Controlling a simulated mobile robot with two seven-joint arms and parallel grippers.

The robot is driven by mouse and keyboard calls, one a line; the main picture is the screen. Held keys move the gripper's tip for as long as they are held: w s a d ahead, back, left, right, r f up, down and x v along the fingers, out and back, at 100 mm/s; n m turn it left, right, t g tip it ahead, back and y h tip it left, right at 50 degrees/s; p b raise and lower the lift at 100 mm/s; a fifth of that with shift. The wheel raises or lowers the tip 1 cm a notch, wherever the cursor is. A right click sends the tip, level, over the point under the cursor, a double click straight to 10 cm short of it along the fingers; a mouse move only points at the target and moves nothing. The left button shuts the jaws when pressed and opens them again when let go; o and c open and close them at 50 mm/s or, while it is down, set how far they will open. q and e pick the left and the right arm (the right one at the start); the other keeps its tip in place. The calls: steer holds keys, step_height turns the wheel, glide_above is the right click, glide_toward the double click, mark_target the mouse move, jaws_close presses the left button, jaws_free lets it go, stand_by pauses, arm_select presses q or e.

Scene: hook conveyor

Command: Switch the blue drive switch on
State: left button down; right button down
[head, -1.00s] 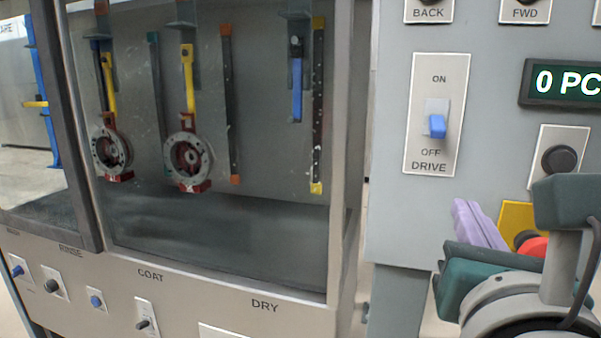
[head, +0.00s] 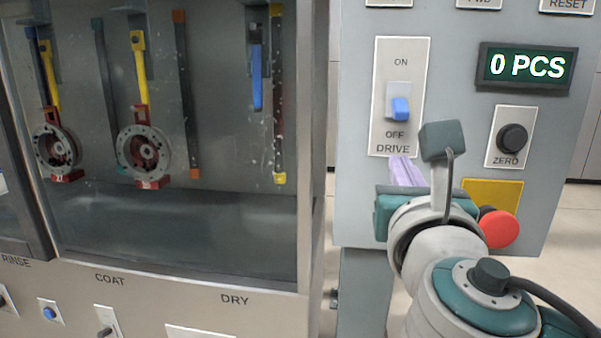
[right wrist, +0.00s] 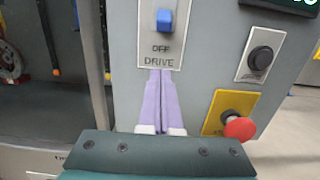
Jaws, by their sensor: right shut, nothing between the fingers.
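The blue drive switch (head: 400,109) sits on a white plate marked ON above and OFF below, on the grey control panel. Its lever is in the lower part of its slot, near OFF. It also shows at the top of the right wrist view (right wrist: 165,20). My right gripper (head: 404,162) has pale purple fingers, shut and empty. In the right wrist view the fingertips (right wrist: 160,73) point up at the DRIVE label, below the switch and apart from the lever. My left gripper is not in view.
A red emergency button (head: 498,229) on a yellow plate is close right of my right gripper. A black ZERO button (head: 511,138) and a "0 PCS" display (head: 527,66) are above it. A glazed cabinet (head: 180,225) with hanging parts stands left.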

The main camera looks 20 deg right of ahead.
mark_target(394, 148)
steer(key=x, duration=0.4)
steer(key=shift+s+r, duration=0.1)
steer(key=r, duration=0.1)
steer(key=p, duration=0.1)
steer(key=s+r, duration=0.1)
steer(key=shift+a+r+p, duration=0.3)
steer(key=shift+a+p, duration=0.05)
steer(key=shift+p, duration=0.05)
steer(key=shift+s+a+r, duration=0.15)
steer(key=shift+s+r, duration=0.15)
steer(key=shift+r, duration=0.1)
